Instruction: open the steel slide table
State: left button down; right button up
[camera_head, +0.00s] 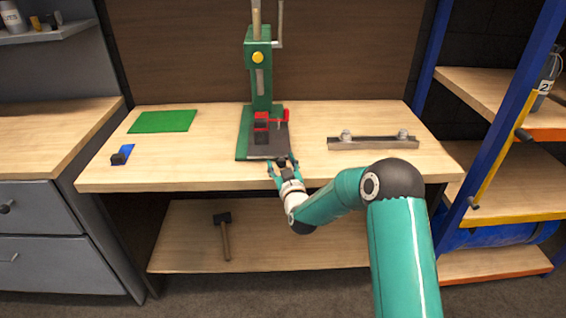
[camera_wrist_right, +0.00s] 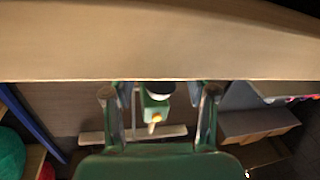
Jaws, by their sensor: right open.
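The green press (camera_head: 262,75) stands on the bench with a dark grey plate (camera_head: 262,150) on its base, which I take for the steel slide table. A red vise (camera_head: 262,125) sits on the plate. My right gripper (camera_head: 281,166) is open at the plate's front end, near the bench's front edge. In the right wrist view its two fingers (camera_wrist_right: 159,115) are spread apart. A green part with a yellow tip shows between them, with a dark rounded thing just above it. I cannot tell whether the fingers touch anything. My left gripper is not in view.
A steel rail with two knobs (camera_head: 373,143) lies on the bench at right. A green mat (camera_head: 162,121) and a small blue item (camera_head: 122,155) are at left. A hammer (camera_head: 224,235) lies on the lower shelf. Shelving with blue posts (camera_head: 510,110) stands at right.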

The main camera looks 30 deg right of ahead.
grip_shut()
dwell(0.3)
